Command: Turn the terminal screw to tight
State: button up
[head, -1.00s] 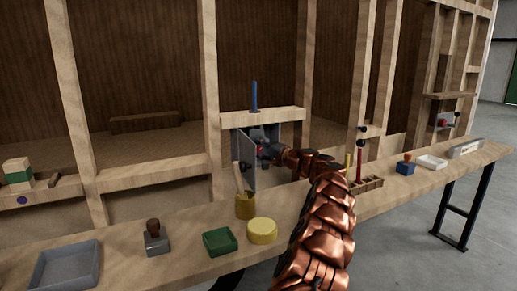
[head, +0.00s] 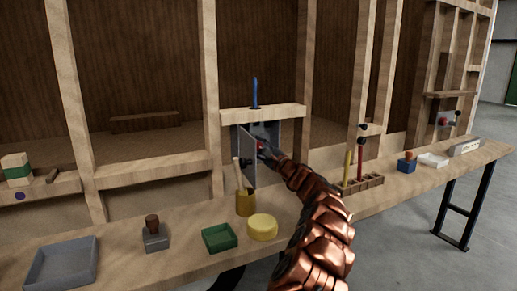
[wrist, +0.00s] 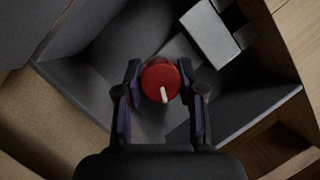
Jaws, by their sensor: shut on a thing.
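The terminal screw shows as a round red knob (wrist: 155,74) with a white pointer mark in the wrist view. The mark points toward the bottom of the picture, slightly right. The knob sits inside a grey metal box (head: 270,131) set in the wooden frame. The box's grey door (head: 247,150) stands open on the left. My gripper (wrist: 160,76) has a finger on each side of the knob and is shut on it. In the head view my gripper (head: 264,150) reaches into the box and partly hides the knob (head: 260,145). Any tightness marks are not readable.
A light grey block (wrist: 212,32) sits near the knob inside the box. Box walls and wooden studs surround my gripper closely.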

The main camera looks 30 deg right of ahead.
jog(key=shift+m, duration=0.5)
jog(key=o, duration=1.2)
jog(key=shift+c, duration=0.2)
jog(key=v, duration=1.2)
jog(key=shift+a+f, duration=0.1)
jog(key=shift+a, duration=0.05)
